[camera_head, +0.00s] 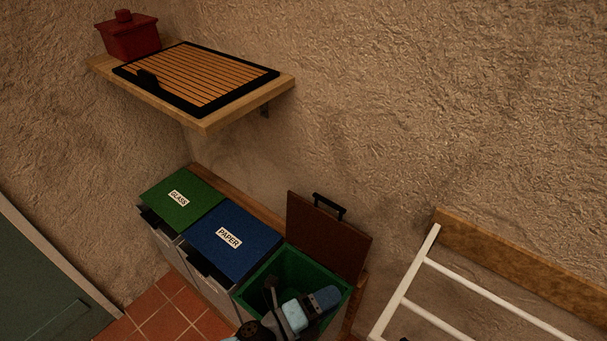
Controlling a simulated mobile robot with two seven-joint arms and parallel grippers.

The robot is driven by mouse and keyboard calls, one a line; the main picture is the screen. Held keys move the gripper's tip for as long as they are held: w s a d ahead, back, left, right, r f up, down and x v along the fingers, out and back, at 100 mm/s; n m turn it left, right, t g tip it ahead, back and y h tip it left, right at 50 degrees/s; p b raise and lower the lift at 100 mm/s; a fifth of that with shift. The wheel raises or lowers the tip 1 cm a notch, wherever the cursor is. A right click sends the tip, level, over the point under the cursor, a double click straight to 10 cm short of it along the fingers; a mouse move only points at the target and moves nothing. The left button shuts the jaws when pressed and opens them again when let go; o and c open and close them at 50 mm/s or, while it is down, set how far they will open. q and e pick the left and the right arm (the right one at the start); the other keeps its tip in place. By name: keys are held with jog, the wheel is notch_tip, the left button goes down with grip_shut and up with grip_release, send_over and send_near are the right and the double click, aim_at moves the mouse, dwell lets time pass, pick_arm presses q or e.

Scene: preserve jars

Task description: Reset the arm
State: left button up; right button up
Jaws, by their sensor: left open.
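My left gripper (292,303) is at the bottom centre, over the open green bin (262,276). Its jaws are open and I see nothing held between them. Parts of my left arm come in from the bottom edge and hide some of the bin's front and inside. The bin's brown lid (325,236) stands raised against the wall, with a black handle (329,206) on top. My right gripper is not in view.
Left of the open bin stand a closed blue PAPER bin (222,257) and a closed green GLASS bin (170,207). A wooden shelf (203,127) above holds a slatted tray (195,68) and a red pot (131,38). A white rack (447,274) stands right.

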pick_arm(q)
jog(key=a+f+n+t+y, duration=0.2)
jog(key=a+n+y, duration=0.4)
jog(key=n, duration=0.4)
jog(key=a+f+n+t+y, duration=0.2)
jog(key=a+n+t+y, duration=0.1)
jog(key=a+n, duration=0.55)
jog(key=s+a+f+n+g+y+p, duration=0.1)
jog(key=s+a+f+n+g+y, duration=0.2)
jog(key=s+a+n, duration=0.4)
jog(key=a+f+n+y, duration=0.1)
jog(key=a+n, duration=0.2)
jog(key=shift+s+a+f, duration=0.15)
jog(key=shift+s+f, duration=0.2)
jog(key=shift+f, duration=0.05)
